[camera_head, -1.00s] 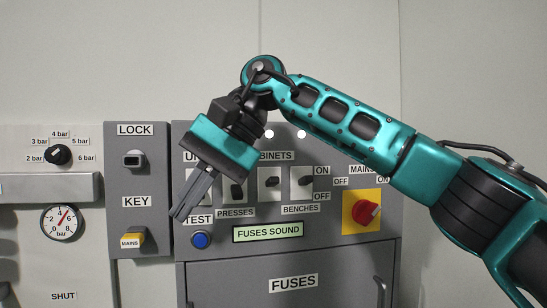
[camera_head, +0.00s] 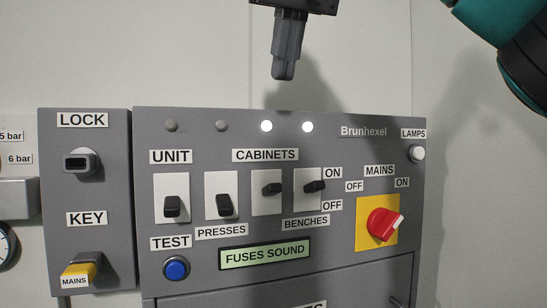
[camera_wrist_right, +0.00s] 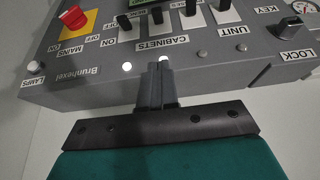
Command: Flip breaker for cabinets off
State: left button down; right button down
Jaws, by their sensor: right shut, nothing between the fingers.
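The cabinets breaker (camera_head: 266,204) is the third of the switches in a row on the grey panel, under the CABINETS label (camera_head: 265,155). Its black lever (camera_head: 272,189) is tilted up, on the ON side. It also shows in the right wrist view (camera_wrist_right: 157,17), where the panel appears upside down. My right gripper (camera_head: 284,75) is shut and empty, pointing down above the panel's top edge, apart from the breaker. Its shut fingers also show in the right wrist view (camera_wrist_right: 158,75). My left gripper is not in view.
The unit (camera_head: 171,206) and presses (camera_head: 223,205) levers are down; the benches lever (camera_head: 315,186) is up. Two lamps, one above cabinets (camera_head: 266,126), are lit. The red mains knob (camera_head: 384,223) is at right, the blue test button (camera_head: 176,268) below. The display (camera_head: 265,255) reads FUSES SOUND.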

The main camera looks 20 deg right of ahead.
jog(key=shift+f, duration=0.1)
send_over(276, 188)
jog(key=w, duration=0.1)
notch_tip(276, 188, down, 9)
jog(key=shift+w+f, duration=0.1)
jog(key=shift+w, duration=0.05)
jog(key=shift+s+f, duration=0.25)
jog(key=shift+f, duration=0.35)
jog(key=shift+s+f, duration=0.2)
jog(key=shift+f, duration=0.35)
jog(key=shift+s+f, duration=0.2)
jog(key=shift+f, duration=0.45)
